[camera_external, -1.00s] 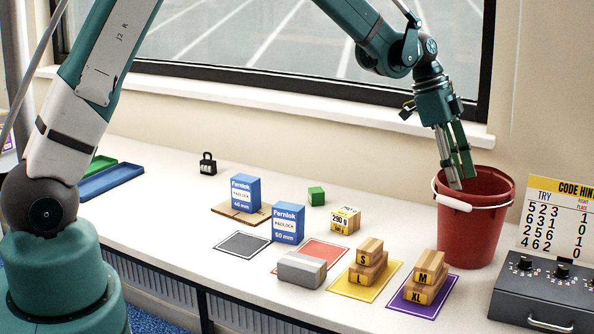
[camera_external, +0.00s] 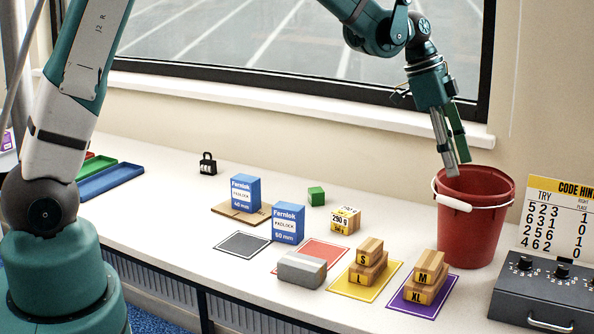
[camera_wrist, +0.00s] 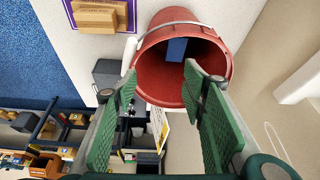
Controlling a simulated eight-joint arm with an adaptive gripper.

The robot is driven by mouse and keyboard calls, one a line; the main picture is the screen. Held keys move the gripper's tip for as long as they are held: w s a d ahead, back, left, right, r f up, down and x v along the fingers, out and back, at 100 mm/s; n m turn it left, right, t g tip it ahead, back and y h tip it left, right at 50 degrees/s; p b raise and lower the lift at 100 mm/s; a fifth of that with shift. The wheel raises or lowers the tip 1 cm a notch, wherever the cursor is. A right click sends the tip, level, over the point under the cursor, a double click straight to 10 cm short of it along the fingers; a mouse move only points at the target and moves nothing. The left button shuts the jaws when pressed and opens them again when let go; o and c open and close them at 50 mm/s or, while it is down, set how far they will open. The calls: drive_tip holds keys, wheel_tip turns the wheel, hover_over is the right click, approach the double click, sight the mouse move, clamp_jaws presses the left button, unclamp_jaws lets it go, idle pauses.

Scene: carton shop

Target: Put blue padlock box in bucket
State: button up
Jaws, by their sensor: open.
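The red bucket (camera_external: 472,235) stands upright at the right of the counter, its white-gripped handle down at the side. In the wrist view its mouth (camera_wrist: 155,75) faces me, and a blue box-like thing (camera_wrist: 177,49) lies inside; its label cannot be read. My gripper (camera_external: 457,168) is open and empty, its fingertips at the bucket's rim; its green pads show apart in the wrist view (camera_wrist: 162,80). Two blue-and-white Fernlok padlock boxes stand on the counter: one (camera_external: 245,193) on a brown cardboard piece, one (camera_external: 288,223) nearer the front.
Small cartons stand on yellow (camera_external: 349,286) and purple (camera_external: 407,297) mats. A grey box (camera_external: 301,270) lies at the red mat. A green cube (camera_external: 316,196), a 290 g carton (camera_external: 345,220) and a black padlock (camera_external: 208,164) stand behind. A dark dial case (camera_external: 545,295) sits right of the bucket.

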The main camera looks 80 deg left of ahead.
drive_tip(key=s+d+r+n+y, duration=0.1)
drive_tip(key=s+d+r, duration=0.35)
drive_tip(key=s, duration=0.25)
drive_tip(key=s+d+r+n+t, duration=0.1)
drive_tip(key=s+d+r+n, duration=0.15)
drive_tip(key=s+r, duration=0.35)
drive_tip(key=s+d+r+n+y, duration=0.1)
drive_tip(key=s+d+r, duration=0.3)
drive_tip(key=s, duration=0.4)
drive_tip(key=s+d+f+n+t, duration=0.1)
drive_tip(key=s+d, duration=0.1)
drive_tip(key=s, duration=0.9)
drive_tip(key=s+d+f+n+t, duration=0.1)
drive_tip(key=s+d+n, duration=0.1)
drive_tip(key=s, duration=0.9)
drive_tip(key=shift+d+f+t+y, duration=0.15)
drive_tip(key=shift+d+t+y, duration=0.25)
drive_tip(key=shift+d, duration=0.05)
